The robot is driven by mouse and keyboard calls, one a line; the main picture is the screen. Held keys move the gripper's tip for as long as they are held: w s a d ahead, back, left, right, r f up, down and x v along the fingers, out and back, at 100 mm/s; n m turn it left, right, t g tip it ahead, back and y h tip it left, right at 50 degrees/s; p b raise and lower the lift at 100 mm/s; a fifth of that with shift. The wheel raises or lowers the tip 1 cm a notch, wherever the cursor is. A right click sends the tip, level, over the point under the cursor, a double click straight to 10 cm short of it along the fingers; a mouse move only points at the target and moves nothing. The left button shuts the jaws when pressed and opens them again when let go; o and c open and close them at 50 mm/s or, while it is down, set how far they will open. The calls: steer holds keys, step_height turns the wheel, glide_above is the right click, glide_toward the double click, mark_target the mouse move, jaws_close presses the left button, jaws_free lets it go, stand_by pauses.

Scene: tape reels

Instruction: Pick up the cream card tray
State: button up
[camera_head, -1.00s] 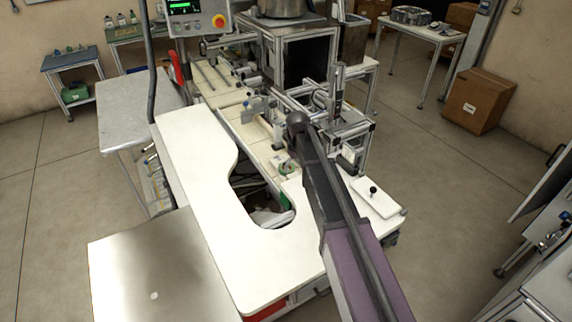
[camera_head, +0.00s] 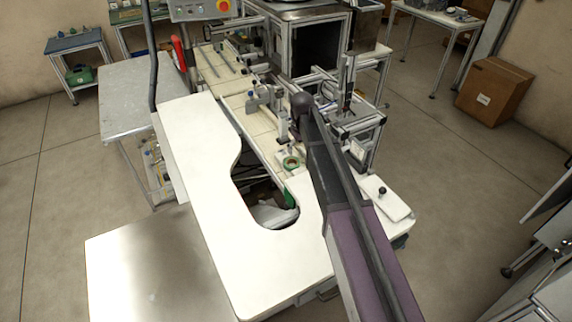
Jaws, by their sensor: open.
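I cannot pick out the cream card tray with certainty. A small pale holder with a green ring-shaped reel (camera_head: 291,162) sits on the machine's cream deck, just left of my arm. I cannot tell whether that holder is the tray. My dark and purple arm reaches up from the lower right to a dark round joint over the machine. My gripper cannot be made out; the arm and the machine parts around it hide that spot.
A white worktop (camera_head: 205,165) with a curved cutout surrounds the near side of the machine. A bare steel table (camera_head: 150,260) stands at the lower left. A white plate with a black knob (camera_head: 382,190) lies right of my arm. A cardboard box (camera_head: 493,92) stands on the floor.

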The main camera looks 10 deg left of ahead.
steer(key=f+b, duration=0.2)
steer(key=f, duration=0.1)
steer(key=f+b, duration=0.2)
steer(key=b, duration=0.1)
steer(key=f+b, duration=0.3)
steer(key=shift+d+f, duration=0.25)
steer(key=shift+f, duration=0.05)
steer(key=shift+f+b, duration=0.1)
steer(key=shift+b, duration=0.25)
steer(key=shift+d+f+b, duration=0.15)
steer(key=shift+f+b, duration=2.35)
steer(key=c, duration=1.2)
